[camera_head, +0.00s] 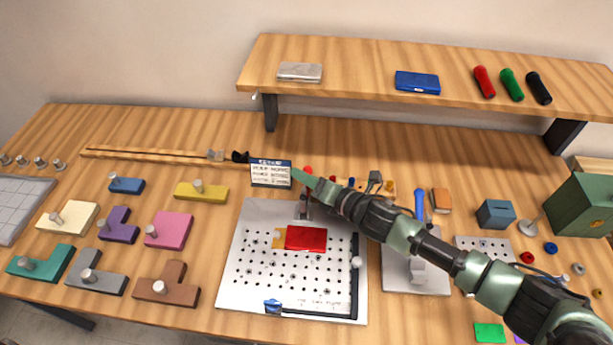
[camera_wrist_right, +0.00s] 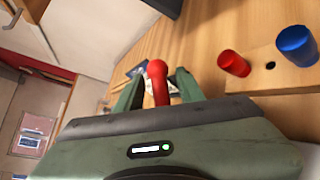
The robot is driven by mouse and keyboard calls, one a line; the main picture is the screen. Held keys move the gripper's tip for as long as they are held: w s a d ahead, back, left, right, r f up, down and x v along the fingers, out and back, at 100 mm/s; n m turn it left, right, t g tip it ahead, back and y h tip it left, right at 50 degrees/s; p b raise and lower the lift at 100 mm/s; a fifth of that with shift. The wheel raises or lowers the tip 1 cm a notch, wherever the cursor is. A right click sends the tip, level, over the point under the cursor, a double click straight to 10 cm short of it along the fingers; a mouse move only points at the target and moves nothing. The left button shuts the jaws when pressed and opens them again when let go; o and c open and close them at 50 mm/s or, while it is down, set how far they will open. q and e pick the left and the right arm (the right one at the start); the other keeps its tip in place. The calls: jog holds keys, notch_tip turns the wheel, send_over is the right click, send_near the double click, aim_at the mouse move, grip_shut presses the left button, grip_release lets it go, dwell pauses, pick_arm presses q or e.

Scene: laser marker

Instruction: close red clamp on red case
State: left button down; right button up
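The red clamp (camera_head: 308,171) stands at the plate's back edge, behind the case. Its red handle points up, and its lower part is partly hidden by my right arm. In the right wrist view, the red handle (camera_wrist_right: 157,82) stands between the two green fingers of my right gripper (camera_wrist_right: 158,90). The fingers are apart, with a gap visible beside the handle. My left gripper is in neither view.
A black bar with a blue end (camera_head: 273,306) and a black rail (camera_head: 354,275) edge the plate. A small label board (camera_head: 271,173) stands just left of the clamp. Coloured blocks with knobs fill the table's left side. A wooden shelf (camera_head: 370,90) spans the back.

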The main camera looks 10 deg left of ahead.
grip_shut()
dwell(1.3)
